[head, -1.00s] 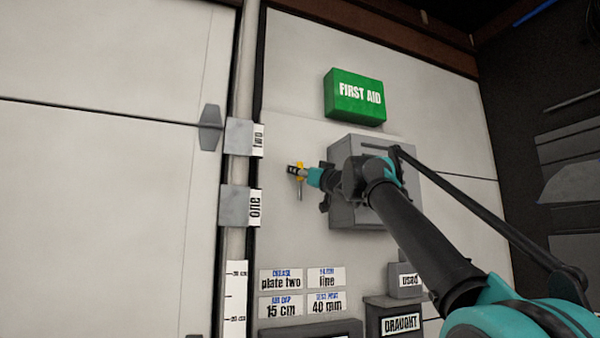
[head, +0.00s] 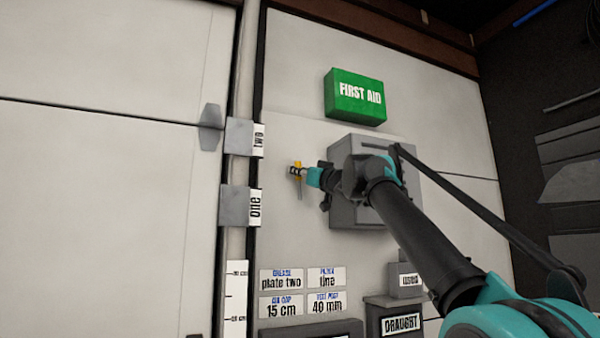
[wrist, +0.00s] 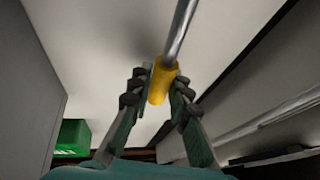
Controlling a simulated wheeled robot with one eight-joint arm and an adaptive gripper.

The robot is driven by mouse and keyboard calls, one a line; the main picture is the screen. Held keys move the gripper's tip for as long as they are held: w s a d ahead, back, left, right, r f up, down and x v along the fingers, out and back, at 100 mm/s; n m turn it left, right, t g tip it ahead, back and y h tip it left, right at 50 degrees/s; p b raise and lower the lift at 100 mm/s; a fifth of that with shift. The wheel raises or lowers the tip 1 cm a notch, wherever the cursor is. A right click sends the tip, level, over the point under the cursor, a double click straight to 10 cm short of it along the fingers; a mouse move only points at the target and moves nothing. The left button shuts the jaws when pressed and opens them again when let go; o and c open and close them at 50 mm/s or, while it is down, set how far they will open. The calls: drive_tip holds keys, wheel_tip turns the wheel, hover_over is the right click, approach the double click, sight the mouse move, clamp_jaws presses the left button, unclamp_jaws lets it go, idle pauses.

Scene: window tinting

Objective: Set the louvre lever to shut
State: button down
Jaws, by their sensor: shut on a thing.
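The lever is a thin metal rod (head: 299,189) with a yellow grip at its upper end, in front of the pale wall left of the grey box. In the wrist view the yellow grip (wrist: 161,84) sits between the fingers, and the rod runs away from it toward the top edge. My gripper (head: 297,170) is shut on the yellow grip; its two fingers (wrist: 161,88) flank it in the wrist view. The rod hangs nearly upright below the grip in the head view. I cannot make out the pivot or any lever markings.
A grey box (head: 346,212) is on the wall behind my wrist, with a green first aid box (head: 355,96) above. Plates labelled two (head: 239,137) and one (head: 235,205) are at left.

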drive_tip(key=a+n+g, duration=0.1)
drive_tip(key=n, duration=0.1)
drive_tip(key=a+n+y, duration=0.1)
drive_tip(key=n, duration=0.1)
drive_tip(key=shift+s+a+f+g, duration=0.1)
drive_tip(key=shift+s+f+g, duration=0.1)
drive_tip(key=shift+s+g, duration=0.2)
drive_tip(key=n, duration=0.1)
drive_tip(key=a+n+g, duration=0.1)
drive_tip(key=a+f+n, duration=0.1)
drive_tip(key=shift+s+n, duration=0.3)
drive_tip(key=shift+s, duration=0.05)
drive_tip(key=a+n+g, duration=0.1)
drive_tip(key=f+n+g, duration=0.1)
drive_tip(key=n, duration=0.1)
drive_tip(key=shift+s+a+f, duration=0.3)
drive_tip(key=shift+a, duration=0.05)
drive_tip(key=shift+s+a+f+n+g, duration=0.1)
drive_tip(key=shift+a+f+n+g, duration=0.3)
drive_tip(key=shift+n, duration=0.35)
drive_tip(key=shift+s+a+f+n+g, duration=0.15)
drive_tip(key=shift+f+n, duration=0.3)
drive_tip(key=shift+n, duration=0.3)
drive_tip(key=c, duration=1.4)
unclamp_jaws()
drive_tip(key=v, duration=1.2)
drive_tip(key=shift+a, duration=0.1)
